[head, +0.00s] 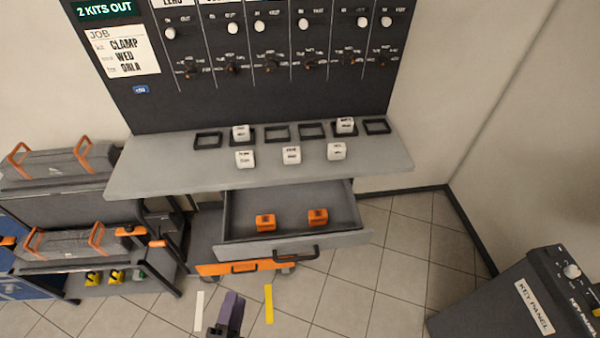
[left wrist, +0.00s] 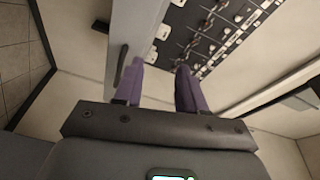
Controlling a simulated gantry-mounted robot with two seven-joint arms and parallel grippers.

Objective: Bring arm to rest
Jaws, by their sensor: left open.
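My left gripper (head: 228,312) shows at the bottom edge of the head view, over the tiled floor in front of the open drawer. In the left wrist view its two purple fingers (left wrist: 158,82) stand apart with nothing between them. The gripper is open, empty and clear of the bench (head: 180,177). My right gripper is not in view.
An open grey drawer (head: 340,205) with two orange items (head: 265,222) juts out under the bench. White blocks (head: 291,155) and black frames stand on the bench below a dark panel (head: 260,95). A cart (head: 65,262) stands left, a key panel box (head: 530,300) right.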

